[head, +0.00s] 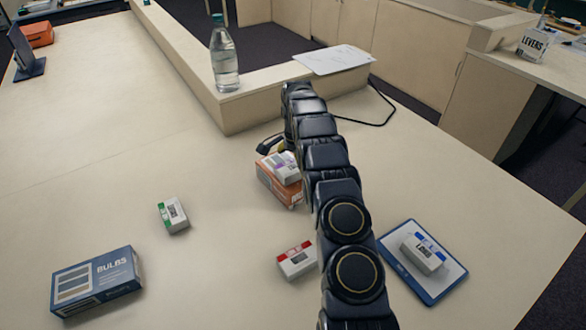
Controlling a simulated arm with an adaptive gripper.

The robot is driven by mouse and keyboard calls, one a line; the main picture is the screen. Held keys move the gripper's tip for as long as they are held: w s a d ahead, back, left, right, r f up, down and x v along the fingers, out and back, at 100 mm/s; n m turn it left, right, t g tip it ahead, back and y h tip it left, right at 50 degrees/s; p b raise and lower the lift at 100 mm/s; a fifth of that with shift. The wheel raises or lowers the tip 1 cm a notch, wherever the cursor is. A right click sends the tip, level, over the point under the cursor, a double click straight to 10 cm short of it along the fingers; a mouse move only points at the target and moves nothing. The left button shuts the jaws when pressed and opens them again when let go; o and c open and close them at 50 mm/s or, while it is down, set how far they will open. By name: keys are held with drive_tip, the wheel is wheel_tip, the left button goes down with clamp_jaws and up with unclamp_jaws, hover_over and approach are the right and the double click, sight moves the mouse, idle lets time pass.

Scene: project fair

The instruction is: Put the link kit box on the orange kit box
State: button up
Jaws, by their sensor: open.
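An orange box (278,188) lies on the table, partly hidden behind my arm. Another small white box with a blue band (423,253) lies on a blue-edged tray at the right. The lettering is too small to tell for sure which is the link kit box. My gripper (271,144) is mostly hidden by my arm; a dark part shows just behind the orange box. It is open.
White boxes with a green band (173,214) and a red band (297,260) lie on the table. A blue bulbs box (97,281) is at front left. A bottle (224,58) and papers (333,60) stand on the raised ledge behind.

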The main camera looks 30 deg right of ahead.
sight(293, 165)
wheel_tip(293, 165, up, 10)
idle(0.3)
drive_tip(key=s+a+r+n+g, duration=0.1)
drive_tip(key=s+a+r+n, duration=0.9)
drive_tip(key=s+a+r, duration=0.55)
drive_tip(key=s+a+f+n, duration=0.2)
drive_tip(key=s+a+n, duration=0.2)
drive_tip(key=s, duration=0.8)
drive_tip(key=s+a+f+n, duration=0.2)
drive_tip(key=s+a+n, duration=0.2)
drive_tip(key=s, duration=0.8)
drive_tip(key=shift+s+a+g, duration=0.25)
drive_tip(key=shift+a+g, duration=0.05)
drive_tip(key=shift+a, duration=0.8)
